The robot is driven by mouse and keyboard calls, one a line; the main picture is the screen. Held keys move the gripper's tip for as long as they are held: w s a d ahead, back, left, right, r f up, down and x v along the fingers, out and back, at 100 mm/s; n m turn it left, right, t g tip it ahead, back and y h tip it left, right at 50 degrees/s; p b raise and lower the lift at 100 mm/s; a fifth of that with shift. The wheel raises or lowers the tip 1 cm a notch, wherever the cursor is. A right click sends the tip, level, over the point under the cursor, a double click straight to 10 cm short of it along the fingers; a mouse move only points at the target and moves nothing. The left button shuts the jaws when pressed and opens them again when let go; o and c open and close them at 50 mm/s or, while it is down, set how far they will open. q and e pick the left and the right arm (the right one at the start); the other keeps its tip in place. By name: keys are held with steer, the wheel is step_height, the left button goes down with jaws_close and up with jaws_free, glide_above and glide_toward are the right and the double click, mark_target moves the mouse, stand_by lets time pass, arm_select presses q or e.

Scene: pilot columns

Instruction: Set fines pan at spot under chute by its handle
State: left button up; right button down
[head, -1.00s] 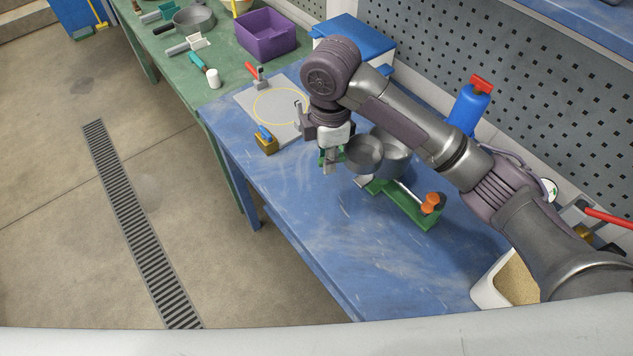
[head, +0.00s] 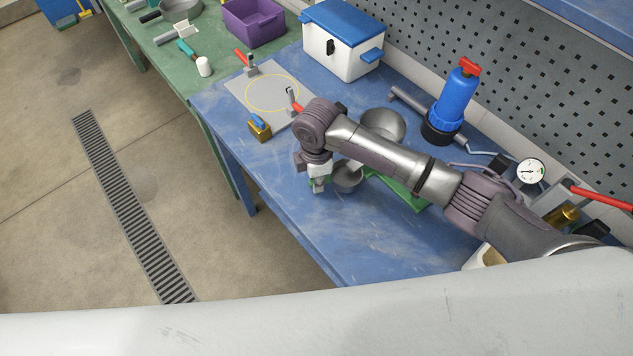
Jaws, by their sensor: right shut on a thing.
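A small round grey pan (head: 347,177), which I take to be the fines pan, is beside my right gripper (head: 319,186), above the blue table. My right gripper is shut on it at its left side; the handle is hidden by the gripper. A larger grey bowl (head: 385,124) is behind the pan, partly covered by my arm. A green base (head: 408,193) shows under my forearm. A grey plate with a yellow circle (head: 272,93) lies at the table's far left. I cannot make out a chute. My left gripper is not in view.
A yellow block with a blue top (head: 259,129) stands near the left table edge. Red-handled clamps (head: 250,66) are at the plate. A white box with a blue lid (head: 343,45), a blue canister (head: 455,100) and a gauge (head: 530,172) stand behind. The front table is clear.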

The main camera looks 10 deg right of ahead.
steer(key=shift+f, duration=1.05)
steer(key=shift+f, duration=0.1)
steer(key=c, duration=1.1)
jaws_free()
steer(key=shift+c, duration=0.2)
step_height(320, 180, up, 12)
steer(key=shift+r+b, duration=0.15)
steer(key=shift+b, duration=0.6)
